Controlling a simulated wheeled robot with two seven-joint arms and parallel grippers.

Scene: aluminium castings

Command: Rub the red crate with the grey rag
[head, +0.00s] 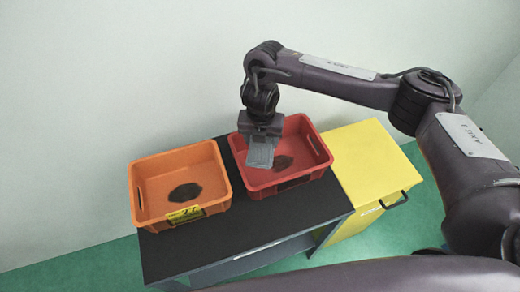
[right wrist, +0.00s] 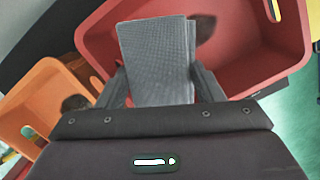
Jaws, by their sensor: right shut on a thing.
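The red crate (head: 310,160) stands on the right part of the black table, with a dark patch on its inside floor. It also shows in the right wrist view (right wrist: 240,75), below the gripper. My right gripper (head: 261,138) is above the left side of the red crate, pointing down. It is shut on the grey rag (head: 261,153), a flat grey piece that hangs between the fingers. The rag fills the middle of the right wrist view (right wrist: 157,62) and partly hides the crate's dark patch. I cannot tell whether the rag touches the crate. My left gripper is not in view.
An orange crate (head: 150,172) with a yellow label and a dark patch inside stands left of the red crate on the black table (head: 250,232). A yellow cabinet (head: 365,155) with a dark handle adjoins the table at right. A pale wall is behind.

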